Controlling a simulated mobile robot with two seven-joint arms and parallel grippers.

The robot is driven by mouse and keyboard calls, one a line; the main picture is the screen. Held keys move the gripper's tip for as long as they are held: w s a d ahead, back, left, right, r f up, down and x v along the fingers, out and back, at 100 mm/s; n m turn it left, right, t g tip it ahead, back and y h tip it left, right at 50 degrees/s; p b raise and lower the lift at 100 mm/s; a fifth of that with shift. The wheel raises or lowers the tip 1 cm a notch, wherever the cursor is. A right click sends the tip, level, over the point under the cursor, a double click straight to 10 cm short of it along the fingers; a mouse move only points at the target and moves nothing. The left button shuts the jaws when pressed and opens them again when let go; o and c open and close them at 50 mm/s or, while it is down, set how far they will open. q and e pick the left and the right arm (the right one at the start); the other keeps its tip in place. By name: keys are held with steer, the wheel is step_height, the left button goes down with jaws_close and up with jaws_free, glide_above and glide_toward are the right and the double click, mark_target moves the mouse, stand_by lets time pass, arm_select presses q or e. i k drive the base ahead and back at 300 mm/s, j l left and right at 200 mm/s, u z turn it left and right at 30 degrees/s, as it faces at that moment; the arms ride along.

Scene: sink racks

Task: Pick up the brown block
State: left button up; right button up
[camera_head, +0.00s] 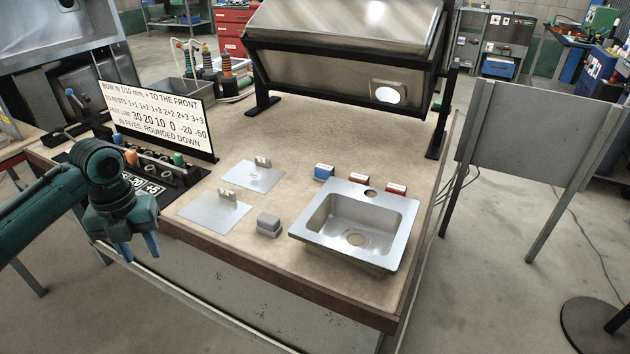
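A small grey-brown block (268,222) with rounded edges sits on the tabletop, between a flat metal plate and the steel sink. It is the only thing in view close to a brown block. My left gripper (140,253) hangs fingers-down at the table's front left edge, left of the block and well apart from it. Its two blue fingers are spread, with nothing seen between them. My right gripper is not in view.
The steel sink (305,235) lies right of the block, with small blue and red boxes (324,172) behind it. Metal plates with upright tabs (205,211) lie to its left. A sign (152,112) and a row of coloured knobs stand at the left. A large tilted steel panel (335,45) stands behind.

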mark_target(361, 179)
steer(key=l+u, duration=0.3)
steer(key=l, duration=0.8)
steer(key=i+l+u, duration=0.15)
steer(key=l, duration=0.4)
steer(key=i+l+u, duration=0.2)
steer(key=l, duration=0.35)
steer(key=i+l+u, duration=0.15)
steer(key=l, duration=0.35)
steer(key=l+u, duration=0.15)
steer(key=l, duration=0.35)
steer(key=i+l+u, duration=0.15)
steer(key=l, duration=0.2)
steer(key=i+l+u, duration=0.1)
steer(key=l, duration=0.3)
steer(key=i+l+u, duration=0.15)
steer(key=l, duration=0.3)
steer(key=i+l+u, duration=0.1)
steer(key=i+l, duration=0.15)
steer(key=l, duration=0.15)
steer(key=i+l+u, duration=0.15)
steer(key=l, duration=0.3)
